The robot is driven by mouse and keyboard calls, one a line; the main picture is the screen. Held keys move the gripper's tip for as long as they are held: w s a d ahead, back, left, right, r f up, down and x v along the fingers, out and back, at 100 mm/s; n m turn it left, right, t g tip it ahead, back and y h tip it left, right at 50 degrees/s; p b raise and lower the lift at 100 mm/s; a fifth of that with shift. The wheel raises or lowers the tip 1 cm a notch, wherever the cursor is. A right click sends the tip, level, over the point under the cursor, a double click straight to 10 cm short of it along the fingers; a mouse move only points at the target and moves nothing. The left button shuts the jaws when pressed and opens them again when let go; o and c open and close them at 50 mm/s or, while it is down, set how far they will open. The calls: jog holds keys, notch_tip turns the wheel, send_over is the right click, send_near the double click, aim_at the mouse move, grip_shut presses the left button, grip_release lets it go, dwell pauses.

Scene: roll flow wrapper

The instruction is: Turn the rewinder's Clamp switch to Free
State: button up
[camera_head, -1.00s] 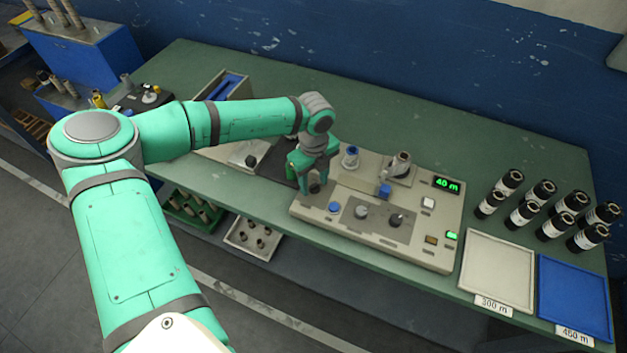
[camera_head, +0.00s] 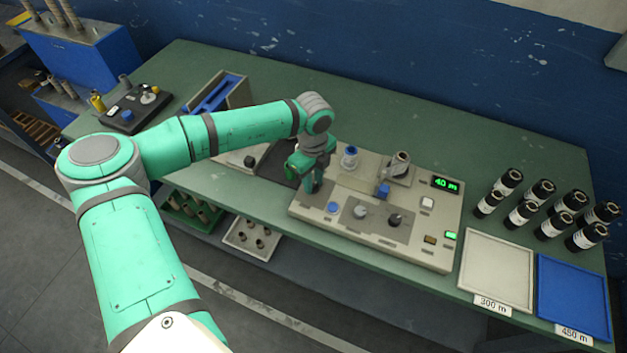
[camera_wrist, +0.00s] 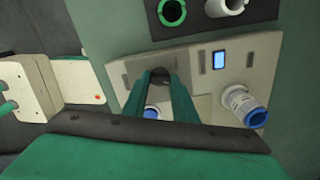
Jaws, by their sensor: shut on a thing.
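The rewinder (camera_head: 335,226) is a beige console on the green bench, with a lit "40 m" display (camera_head: 446,185). My gripper (camera_head: 313,188) points down at its left front end. In the wrist view my gripper (camera_wrist: 163,84) has its two teal fingers closed on a dark switch knob (camera_wrist: 159,74) on the panel. The fingers hide most of the knob, and its label and pointer cannot be read. A blue button (camera_head: 333,207) is just right of the fingers. A grey knob (camera_head: 360,211) and a black knob (camera_head: 394,220) stand farther right.
A blue-ended roll (camera_head: 350,157) and a spindle post (camera_head: 400,165) stand behind the knobs. A white tray (camera_head: 497,270), a blue tray (camera_head: 572,295) and several black rolls (camera_head: 552,228) are at right. The bench behind the rewinder is clear.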

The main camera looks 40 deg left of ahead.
jog(key=n, duration=0.7)
jog(key=shift+s+a+n, duration=0.1)
jog(key=shift+a+n, duration=0.05)
jog(key=shift+n, duration=1.25)
jog(key=o, duration=1)
jog(key=shift+o, duration=0.2)
